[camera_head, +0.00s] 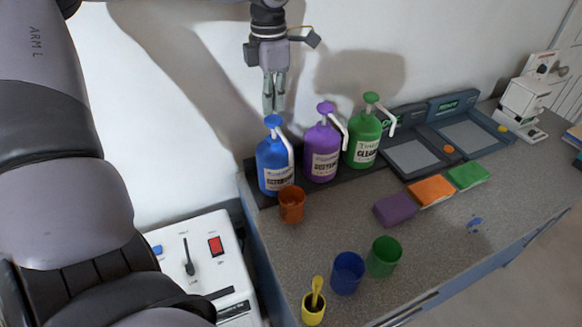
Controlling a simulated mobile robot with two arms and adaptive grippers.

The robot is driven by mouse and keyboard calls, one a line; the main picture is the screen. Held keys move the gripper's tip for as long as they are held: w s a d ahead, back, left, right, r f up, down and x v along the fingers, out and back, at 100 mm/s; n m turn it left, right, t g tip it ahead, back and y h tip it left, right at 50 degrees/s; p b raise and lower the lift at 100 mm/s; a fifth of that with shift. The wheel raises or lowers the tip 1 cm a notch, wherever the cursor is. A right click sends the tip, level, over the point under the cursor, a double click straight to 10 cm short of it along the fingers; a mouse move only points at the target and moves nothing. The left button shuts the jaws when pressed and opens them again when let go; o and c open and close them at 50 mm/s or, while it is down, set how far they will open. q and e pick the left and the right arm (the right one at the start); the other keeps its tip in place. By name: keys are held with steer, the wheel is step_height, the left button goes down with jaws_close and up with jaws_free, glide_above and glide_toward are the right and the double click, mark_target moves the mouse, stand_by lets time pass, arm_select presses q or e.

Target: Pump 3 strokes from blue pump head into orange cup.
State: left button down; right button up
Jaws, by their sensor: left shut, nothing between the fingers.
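The blue pump bottle (274,163) stands upright at the left end of a dark rack, its blue pump head (273,121) on top and its white spout bent down to the right. The orange cup (291,205) stands on the counter in front of the blue bottle, roughly below the spout. My left gripper (273,108) points straight down with its fingers shut and empty, just above the blue pump head; I cannot tell whether the tips touch it. My right gripper does not show.
Purple (321,151) and green (364,140) pump bottles stand right of the blue one. Blue (347,272), green (383,256) and yellow (314,308) cups stand at the counter's front. Sponges (431,190) and flat scale-like devices (413,157) lie right. A white switch box (208,257) stands left.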

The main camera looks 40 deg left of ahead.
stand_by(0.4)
arm_select(q)
step_height(320, 180, up, 6)
steer(key=p, duration=0.3)
steer(key=shift+p, duration=0.4)
stand_by(0.4)
